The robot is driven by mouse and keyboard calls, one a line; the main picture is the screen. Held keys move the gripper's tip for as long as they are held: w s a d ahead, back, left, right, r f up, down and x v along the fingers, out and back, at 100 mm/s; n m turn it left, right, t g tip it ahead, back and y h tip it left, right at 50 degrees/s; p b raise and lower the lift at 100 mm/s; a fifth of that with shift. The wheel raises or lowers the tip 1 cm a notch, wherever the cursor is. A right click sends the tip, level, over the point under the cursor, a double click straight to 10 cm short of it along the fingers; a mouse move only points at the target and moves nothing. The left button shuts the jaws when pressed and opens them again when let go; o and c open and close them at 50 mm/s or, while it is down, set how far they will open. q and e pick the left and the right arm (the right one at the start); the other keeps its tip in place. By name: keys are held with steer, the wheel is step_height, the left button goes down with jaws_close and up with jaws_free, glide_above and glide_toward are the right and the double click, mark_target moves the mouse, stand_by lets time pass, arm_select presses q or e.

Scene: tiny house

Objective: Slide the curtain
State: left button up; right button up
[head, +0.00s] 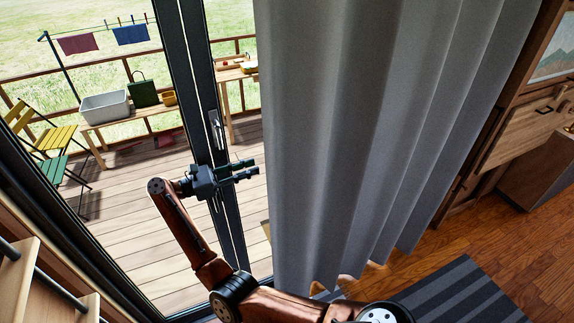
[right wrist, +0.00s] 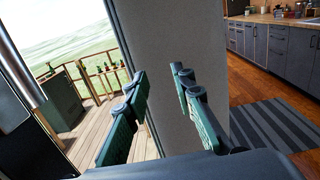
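The grey curtain (head: 345,130) hangs in long vertical folds over the right part of the glass door. Its left edge hangs just right of my right gripper (head: 254,169). The gripper is open, with its two fingers pointing right at that edge. In the right wrist view the two green fingers (right wrist: 163,100) stand apart, and the curtain (right wrist: 160,60) fills the space ahead of and between them. I cannot tell whether they touch the cloth. My left gripper is not in view.
A dark door frame with a handle (head: 215,130) stands just behind my right gripper. Beyond the glass is a deck with a bench (head: 120,118) and folding chairs (head: 50,140). A striped rug (head: 455,295) lies right of the curtain. Wooden cabinets (head: 520,130) stand at the right.

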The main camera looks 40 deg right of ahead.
mark_target(276, 162)
steer(key=p+x, duration=0.1)
steer(key=x, duration=0.3)
steer(key=p+x, duration=0.1)
steer(key=x, duration=0.3)
steer(key=shift+s+d+f, duration=0.15)
steer(key=shift+s, duration=0.15)
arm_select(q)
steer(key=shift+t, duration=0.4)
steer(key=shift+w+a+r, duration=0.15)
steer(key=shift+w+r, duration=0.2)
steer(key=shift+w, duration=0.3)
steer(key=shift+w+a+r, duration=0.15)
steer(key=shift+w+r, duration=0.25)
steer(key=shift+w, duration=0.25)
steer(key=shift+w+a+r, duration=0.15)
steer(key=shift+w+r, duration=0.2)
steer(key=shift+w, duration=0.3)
arm_select(e)
steer(key=shift+d+f, duration=0.1)
steer(key=shift+d, duration=0.35)
jaws_close()
